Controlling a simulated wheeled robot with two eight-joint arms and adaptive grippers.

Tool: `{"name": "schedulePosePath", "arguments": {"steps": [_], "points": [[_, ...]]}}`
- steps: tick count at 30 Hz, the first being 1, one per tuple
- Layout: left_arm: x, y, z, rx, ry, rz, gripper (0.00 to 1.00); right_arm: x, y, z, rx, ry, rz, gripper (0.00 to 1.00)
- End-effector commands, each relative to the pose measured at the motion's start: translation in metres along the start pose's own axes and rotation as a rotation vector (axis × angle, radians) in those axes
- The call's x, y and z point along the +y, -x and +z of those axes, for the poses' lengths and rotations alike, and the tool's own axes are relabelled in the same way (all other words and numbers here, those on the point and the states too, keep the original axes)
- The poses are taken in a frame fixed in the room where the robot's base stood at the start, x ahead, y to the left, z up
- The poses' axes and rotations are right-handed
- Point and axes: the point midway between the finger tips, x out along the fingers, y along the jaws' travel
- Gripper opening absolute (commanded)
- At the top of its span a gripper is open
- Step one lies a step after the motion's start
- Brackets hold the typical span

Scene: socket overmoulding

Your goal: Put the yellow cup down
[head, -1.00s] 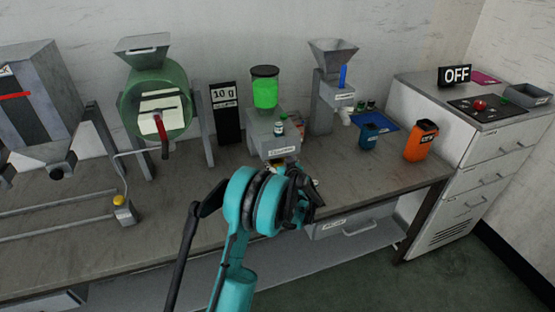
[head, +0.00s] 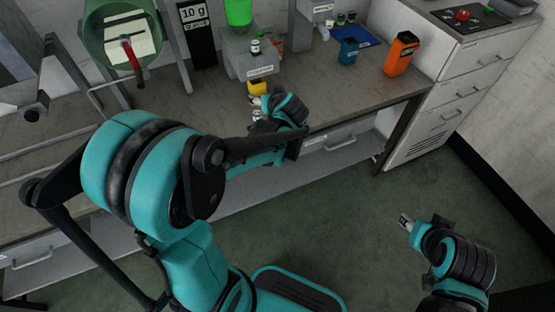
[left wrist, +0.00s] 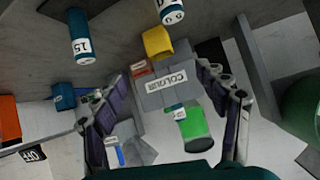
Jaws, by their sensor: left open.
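The yellow cup (head: 257,88) sits at the foot of the grey COLOUR dispenser (head: 252,56), partly hidden by my left gripper (head: 262,108) in the head view. In the left wrist view the yellow cup (left wrist: 157,42) shows beside the COLOUR box (left wrist: 168,90), just beyond the fingertips of my left gripper (left wrist: 168,68). Those fingers are spread apart with nothing held between them. My right gripper (head: 405,222) is over the floor at lower right, away from the bench; its fingers are too small to judge.
Dark blue cups labelled 15 (left wrist: 82,45) and 5 (left wrist: 172,10) are near the yellow cup in the wrist view. A blue tray (head: 352,38) and an orange container (head: 401,54) are to the right.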

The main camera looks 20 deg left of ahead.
Motion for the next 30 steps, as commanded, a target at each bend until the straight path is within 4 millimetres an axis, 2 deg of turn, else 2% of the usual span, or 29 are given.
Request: {"name": "schedulePosePath", "arguments": {"steps": [1,5,9,15,21,30], "points": [[-0.006,0.022,0.007,-0.038,-0.029,0.031,0.73,0.000,0.000,0.000,0.000,0.000,0.000,0.40],[-0.015,0.073,0.034,-0.133,-0.118,0.133,0.73,0.000,0.000,0.000,0.000,0.000,0.000,0.40],[-0.022,0.127,0.072,-0.214,-0.211,0.263,0.73,0.000,0.000,0.000,0.000,0.000,0.000,0.40],[-0.025,0.186,0.125,-0.275,-0.321,0.444,0.73,0.000,0.000,0.000,0.000,0.000,0.000,0.40],[-0.024,0.212,0.152,-0.290,-0.372,0.539,0.73,0.000,0.000,0.000,0.000,0.000,0.000,0.40],[-0.024,0.214,0.154,-0.290,-0.379,0.550,0.73,0.000,0.000,0.000,0.000,0.000,0.000,0.40]]}}
